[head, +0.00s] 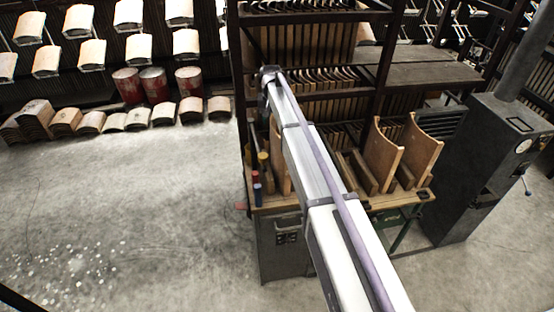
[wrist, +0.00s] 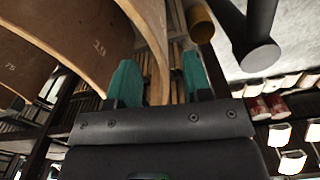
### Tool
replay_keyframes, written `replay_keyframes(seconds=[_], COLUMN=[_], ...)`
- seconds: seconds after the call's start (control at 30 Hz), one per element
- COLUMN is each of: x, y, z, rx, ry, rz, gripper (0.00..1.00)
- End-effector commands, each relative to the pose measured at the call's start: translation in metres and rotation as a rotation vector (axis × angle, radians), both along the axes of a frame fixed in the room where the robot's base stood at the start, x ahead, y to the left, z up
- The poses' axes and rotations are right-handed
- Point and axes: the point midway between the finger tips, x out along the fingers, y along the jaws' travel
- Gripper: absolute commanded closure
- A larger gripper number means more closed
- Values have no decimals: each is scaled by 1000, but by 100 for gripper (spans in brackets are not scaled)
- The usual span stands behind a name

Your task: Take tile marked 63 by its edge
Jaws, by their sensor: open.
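Curved brown wooden-looking tiles stand on edge. In the wrist view one large tile (wrist: 75,25) fills the upper left and bears a small number that looks like 19. Another, further left (wrist: 12,68), looks marked 75. I cannot read a 63 anywhere. My gripper (wrist: 160,84) is open, its two teal fingers apart. Thin tile edges (wrist: 153,65) show between the fingers, and I cannot tell whether they touch. In the head view two upright tiles (head: 383,150) (head: 420,146) stand on the workbench (head: 275,207), and another (head: 279,157) is partly behind my arm. My gripper is hidden there.
Dark shelving (head: 310,95) with rows of tiles rises behind the bench. A dark stove-like unit (head: 485,160) stands at right. Red drums (head: 153,85) and a low row of tiles (head: 137,119) line the back left. A dark cylinder (wrist: 258,45) is near my gripper. Floor at left is clear.

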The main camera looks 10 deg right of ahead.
Motion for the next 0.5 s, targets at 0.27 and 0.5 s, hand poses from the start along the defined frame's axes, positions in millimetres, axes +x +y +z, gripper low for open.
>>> replay_keyframes(seconds=[0.27, 0.5], x=[-1, -2], y=[-1, -3], z=[-24, -69], rx=[0, 0], ry=[0, 0], rz=[0, 0], gripper=[55, 55])
